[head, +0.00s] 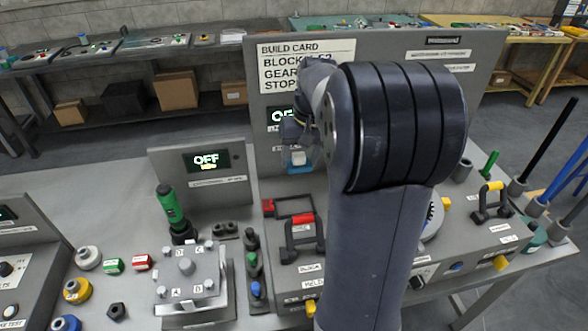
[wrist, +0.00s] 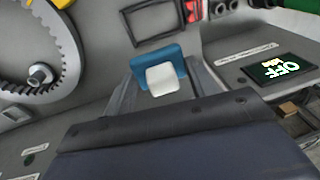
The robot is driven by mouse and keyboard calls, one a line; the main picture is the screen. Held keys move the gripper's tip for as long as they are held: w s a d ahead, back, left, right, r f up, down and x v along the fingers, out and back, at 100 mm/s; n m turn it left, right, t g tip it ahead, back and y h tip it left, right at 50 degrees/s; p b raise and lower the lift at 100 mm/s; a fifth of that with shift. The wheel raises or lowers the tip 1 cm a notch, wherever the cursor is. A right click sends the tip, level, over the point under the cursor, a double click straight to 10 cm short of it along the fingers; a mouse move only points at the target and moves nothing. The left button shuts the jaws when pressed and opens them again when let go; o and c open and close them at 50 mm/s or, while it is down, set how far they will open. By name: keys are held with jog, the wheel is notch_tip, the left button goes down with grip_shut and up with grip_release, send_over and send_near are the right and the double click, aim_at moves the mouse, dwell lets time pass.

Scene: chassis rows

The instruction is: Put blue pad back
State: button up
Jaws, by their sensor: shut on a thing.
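The blue pad (head: 300,170) hangs below my gripper (head: 299,155) in the head view, in front of the build card panel. In the wrist view the blue pad (wrist: 171,53) shows beyond the dark gripper body, with a white block on its near side. My gripper (wrist: 162,80) is shut on the pad, with grey fingers on either side of the white block. The pad appears raised above the bench. My arm hides much of the bench's middle in the head view.
A dark rectangular frame (head: 294,207) lies on the bench below the pad. A red-topped handle (head: 303,236) stands nearer. A panel reading OFF (head: 206,161) and a green-handled tool (head: 170,206) are left. A large gear (wrist: 38,45) shows left in the wrist view.

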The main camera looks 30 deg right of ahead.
jog(key=p, duration=0.2)
send_over(293, 183)
jog(key=f, duration=0.4)
jog(key=s+f, duration=0.1)
jog(key=f, duration=0.1)
jog(key=shift+d+f, duration=0.1)
jog(key=shift+f, duration=0.1)
notch_tip(293, 183, down, 4)
jog(key=shift+f+p, duration=0.2)
jog(key=shift+p, duration=0.15)
jog(key=shift+w+f+p, duration=0.2)
jog(key=shift+f+p, duration=0.1)
jog(key=shift+f, duration=0.25)
jog(key=o, duration=1)
